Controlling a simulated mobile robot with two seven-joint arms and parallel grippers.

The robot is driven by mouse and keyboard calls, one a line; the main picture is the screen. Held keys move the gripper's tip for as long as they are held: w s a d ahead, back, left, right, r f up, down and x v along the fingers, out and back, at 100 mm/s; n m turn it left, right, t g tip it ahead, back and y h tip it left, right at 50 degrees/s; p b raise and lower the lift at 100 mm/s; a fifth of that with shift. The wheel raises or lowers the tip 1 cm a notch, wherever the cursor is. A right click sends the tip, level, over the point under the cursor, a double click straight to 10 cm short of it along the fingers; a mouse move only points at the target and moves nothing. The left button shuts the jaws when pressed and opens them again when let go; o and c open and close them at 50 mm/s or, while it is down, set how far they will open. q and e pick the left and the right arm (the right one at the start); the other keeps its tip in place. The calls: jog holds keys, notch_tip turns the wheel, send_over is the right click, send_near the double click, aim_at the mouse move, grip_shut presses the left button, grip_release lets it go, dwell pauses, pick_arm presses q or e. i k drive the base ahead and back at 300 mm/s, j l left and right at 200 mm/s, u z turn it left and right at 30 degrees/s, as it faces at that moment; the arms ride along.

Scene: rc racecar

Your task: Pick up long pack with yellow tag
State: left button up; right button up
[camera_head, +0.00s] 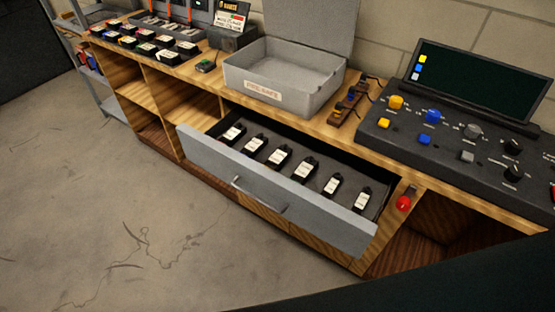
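Several dark packs with white labels lie in a row in the open grey drawer (215,160); one of them is the middle pack (279,155). More packs (146,47) stand in rows on the left end of the bench, with small coloured marks too tiny to read surely. I cannot tell which pack is long with a yellow tag. Neither of my grippers is in view.
The wooden bench (205,75) carries an open grey case (315,92), a small dark device (232,38) and a control console (450,150) with coloured knobs. A red item (405,200) is right of the drawer. The concrete floor (110,210) in front is clear.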

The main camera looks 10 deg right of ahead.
aim_at(282, 154)
jog(key=i+j+z, duration=0.7)
jog(key=j, duration=0.2)
jog(key=j+z, duration=0.25)
jog(key=i+j+z, duration=0.25)
jog(key=j, duration=0.25)
jog(key=j+z, duration=0.2)
jog(key=j, duration=0.15)
